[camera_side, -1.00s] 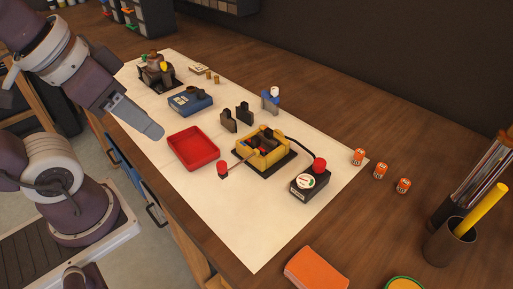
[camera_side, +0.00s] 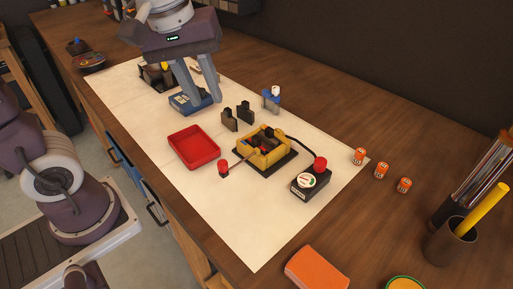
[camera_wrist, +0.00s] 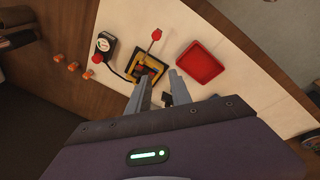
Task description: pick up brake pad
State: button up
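Two dark upright plates that look like brake pads stand side by side on the white mat: a brownish one (camera_side: 228,121) and a blacker one (camera_side: 244,113), behind the yellow fixture (camera_side: 262,150). My gripper (camera_side: 204,100) is open and empty, pointing down in front of the blue box, to the left of the pads in the side view. In the wrist view, the open fingers (camera_wrist: 161,76) frame a small dark piece (camera_wrist: 167,97), probably a pad, partly hidden by my gripper. I cannot tell which pad it is.
A red tray (camera_side: 194,148) lies in front of the pads. A blue box (camera_side: 181,104) is partly hidden by my gripper. A small blue and white item (camera_side: 270,98) stands behind the pads. A black gauge box (camera_side: 310,182) is cabled to the yellow fixture.

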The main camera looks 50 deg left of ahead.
aim_at(257, 136)
jog(key=w+f+n+g, duration=0.1)
jog(key=w+f+n, duration=0.1)
jog(key=w+n, duration=0.1)
jog(key=w+d+f+n+g, duration=0.1)
jog(key=w+f+n, duration=0.2)
jog(key=w, duration=0.1)
jog(key=w+f+n, duration=0.2)
jog(key=w+f, duration=0.1)
jog(key=shift+w+d+f+n+g, duration=0.1)
jog(key=shift+w+d+n+g, duration=0.2)
jog(key=shift+n+g, duration=0.1)
jog(key=f, duration=0.6)
jog(key=shift+w+a+f, duration=0.1)
jog(key=shift+w+f, duration=0.15)
jog(key=shift+f, duration=0.4)
grip_shut()
